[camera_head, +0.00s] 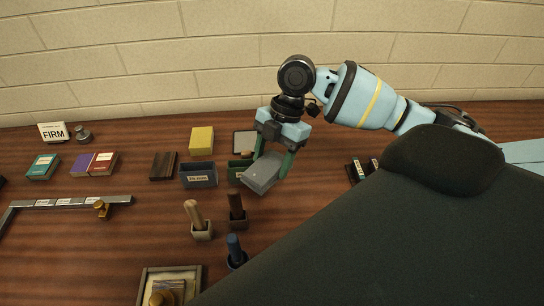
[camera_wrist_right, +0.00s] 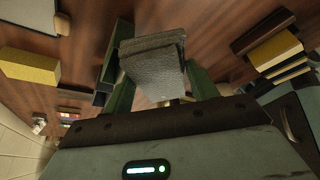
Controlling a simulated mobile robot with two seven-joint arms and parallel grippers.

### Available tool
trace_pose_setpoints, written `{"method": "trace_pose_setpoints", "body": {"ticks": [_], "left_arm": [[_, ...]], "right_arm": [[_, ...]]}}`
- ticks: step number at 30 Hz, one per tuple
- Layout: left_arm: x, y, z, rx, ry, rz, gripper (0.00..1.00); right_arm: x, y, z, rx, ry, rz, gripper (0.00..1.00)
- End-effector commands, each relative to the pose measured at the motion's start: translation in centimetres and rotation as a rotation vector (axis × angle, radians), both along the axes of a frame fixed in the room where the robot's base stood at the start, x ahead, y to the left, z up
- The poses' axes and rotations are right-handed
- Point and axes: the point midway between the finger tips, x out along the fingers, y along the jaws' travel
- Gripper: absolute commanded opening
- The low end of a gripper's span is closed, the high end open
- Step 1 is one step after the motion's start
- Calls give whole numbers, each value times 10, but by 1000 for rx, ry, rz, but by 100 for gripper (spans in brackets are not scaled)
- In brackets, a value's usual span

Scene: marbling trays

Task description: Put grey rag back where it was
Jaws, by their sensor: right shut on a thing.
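The grey rag (camera_head: 262,173) is a folded grey block, held tilted in my right gripper (camera_head: 272,162). The green fingers are shut on its two sides. In the right wrist view the rag (camera_wrist_right: 153,65) sits between the green fingers (camera_wrist_right: 157,78). In the head view it looks to be above the table, in front of a green bin (camera_head: 234,168), which it partly hides; the exact height is hard to tell. My left gripper is not in view.
A blue labelled bin (camera_head: 198,176) stands left of the green bin. A yellow block (camera_head: 201,137) and a pale flat-topped item (camera_head: 244,140) are behind. Handled tools stand in holders (camera_head: 202,231) in front.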

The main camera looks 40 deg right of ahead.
Motion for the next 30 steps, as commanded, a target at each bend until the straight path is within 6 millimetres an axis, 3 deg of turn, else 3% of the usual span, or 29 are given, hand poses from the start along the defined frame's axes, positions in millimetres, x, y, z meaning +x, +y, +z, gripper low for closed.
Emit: {"method": "trace_pose_setpoints", "body": {"ticks": [14,15,19,30], "left_arm": [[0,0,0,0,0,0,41],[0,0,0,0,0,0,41],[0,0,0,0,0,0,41],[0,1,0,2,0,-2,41]], "right_arm": [[0,0,-10,0,-1,0,37],[0,0,-10,0,0,0,62],[0,0,-10,0,0,0,79],[0,0,-6,0,-1,1,80]]}}
